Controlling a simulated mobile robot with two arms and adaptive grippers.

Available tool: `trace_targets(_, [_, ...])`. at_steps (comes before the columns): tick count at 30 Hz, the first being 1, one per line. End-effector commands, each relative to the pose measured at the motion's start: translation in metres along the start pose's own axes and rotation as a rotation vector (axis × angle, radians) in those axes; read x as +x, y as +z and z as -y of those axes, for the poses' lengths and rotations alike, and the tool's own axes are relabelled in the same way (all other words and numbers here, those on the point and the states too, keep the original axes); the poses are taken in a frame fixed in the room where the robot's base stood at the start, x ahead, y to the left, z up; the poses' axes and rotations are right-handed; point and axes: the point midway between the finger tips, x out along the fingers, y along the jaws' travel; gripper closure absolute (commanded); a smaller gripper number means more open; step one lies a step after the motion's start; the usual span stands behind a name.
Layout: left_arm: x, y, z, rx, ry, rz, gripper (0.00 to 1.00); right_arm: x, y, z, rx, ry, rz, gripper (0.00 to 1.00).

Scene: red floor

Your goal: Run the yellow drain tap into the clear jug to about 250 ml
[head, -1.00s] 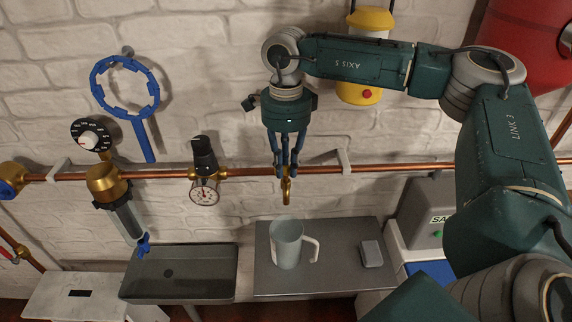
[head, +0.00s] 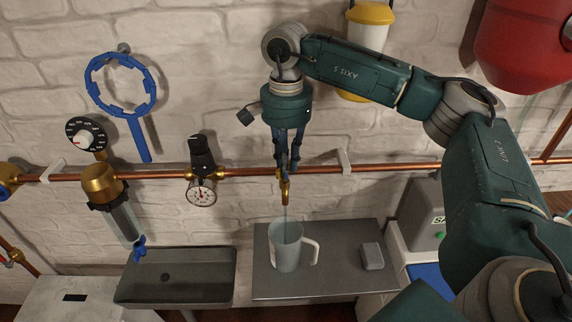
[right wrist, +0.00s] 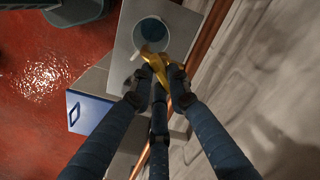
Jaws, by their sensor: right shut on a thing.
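The yellow drain tap (head: 285,190) hangs below the copper pipe. My right gripper (head: 287,170) comes down on it from above and is shut on its top part. In the right wrist view my gripper's fingers (right wrist: 160,82) close around the yellow tap (right wrist: 156,62). A thin pale stream falls from the tap into the clear jug (head: 285,250), which stands upright on a grey shelf (head: 335,240), handle to the right. From above, the jug (right wrist: 138,35) shows bluish water inside; its level against any marks cannot be read. My left gripper is out of view.
A small grey block (head: 371,256) lies right of the jug on the shelf. A grey sink tray (head: 175,290) is to the left. A pressure gauge (head: 201,192) and a filter with a blue tap (head: 125,220) hang from the copper pipe (head: 250,172).

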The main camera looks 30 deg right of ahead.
Motion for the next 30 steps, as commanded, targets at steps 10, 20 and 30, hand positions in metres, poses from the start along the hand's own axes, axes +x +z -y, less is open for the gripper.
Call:
trace_targets(10, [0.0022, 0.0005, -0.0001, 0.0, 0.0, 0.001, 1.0, -0.0012, -0.0003, 0.0011, -0.117, -0.004, 0.0, 1.0])
trace_targets(20, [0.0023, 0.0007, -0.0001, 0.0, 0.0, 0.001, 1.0, -0.0015, -0.0003, 0.0011, -0.131, -0.004, 0.0, 1.0])
trace_targets(30, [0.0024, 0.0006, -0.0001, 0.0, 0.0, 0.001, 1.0, -0.0011, -0.0003, 0.0008, -0.131, -0.003, 0.0, 0.65])
